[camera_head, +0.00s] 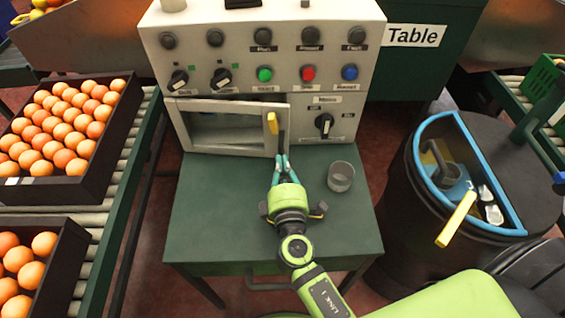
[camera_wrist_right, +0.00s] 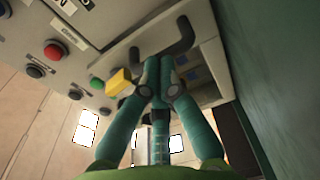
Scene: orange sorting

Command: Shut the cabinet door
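The white cabinet (camera_head: 285,60) stands at the back of a green table. Its windowed door (camera_head: 228,152) is at the lower left of the front and looks close to its frame; whether a small gap remains is hard to tell. A dark bar handle (camera_wrist_right: 183,40) is on the door's right side. My right gripper (camera_head: 281,158) is in front of the door's lower right corner, fingers together. In the wrist view the fingertips (camera_wrist_right: 160,64) overlap the handle's middle; I cannot tell if they touch it. My left gripper is out of view.
A yellow block (camera_head: 272,123) is by the door's right edge. A grey cup (camera_head: 340,176) stands on the green table (camera_head: 210,225) right of my gripper. Crates of oranges (camera_head: 110,125) lie at left. A dark barrel with a blue rim (camera_head: 425,135) stands at right.

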